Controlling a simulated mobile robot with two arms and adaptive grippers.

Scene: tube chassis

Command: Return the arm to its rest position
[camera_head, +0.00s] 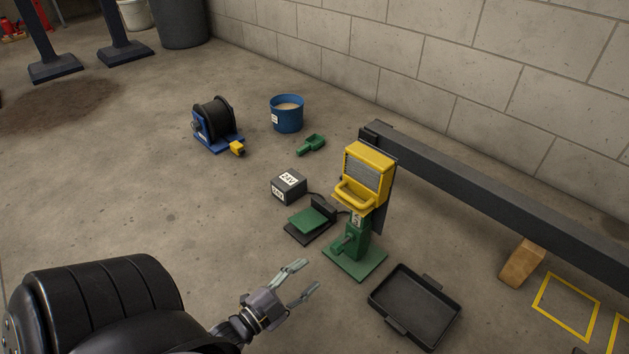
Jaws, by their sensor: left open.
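My left arm comes in from the bottom left as a large black link. My left gripper (302,279) is open and empty, its two grey fingers pointing up and to the right. It appears above the concrete floor, just left of the green stand's base (357,264) in the picture. It does not appear to touch anything. My right gripper is not in view.
Near the gripper are a black tray (414,305), a yellow unit (364,174), a green-topped pedal (312,220) and a 24V box (289,186). Farther back are a cable reel (214,119), a blue bucket (287,115) and a green scoop (311,145).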

